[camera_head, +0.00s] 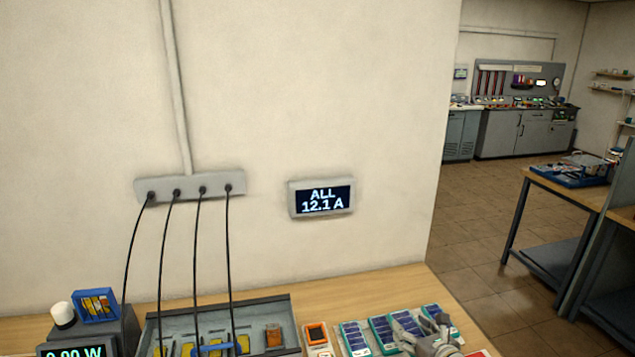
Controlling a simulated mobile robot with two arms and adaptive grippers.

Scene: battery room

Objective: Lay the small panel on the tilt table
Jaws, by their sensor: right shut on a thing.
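My right gripper (436,336) is at the bottom edge, right of centre, over a row of small blue-faced pieces with pale and teal edges (383,330). They look like small panels. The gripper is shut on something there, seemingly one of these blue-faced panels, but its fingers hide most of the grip. I cannot tell whether the held piece is lifted. My left gripper is not in view. I cannot make out a tilt table for certain.
A grey tray (260,312) with yellow and orange cells and black cables stands on the wooden bench (408,281). A blue rack (97,306), a white-capped item (63,315) and a power display (72,351) are at left. A wall display (322,198) reads "ALL 12.1 A". Another table (568,191) stands at right.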

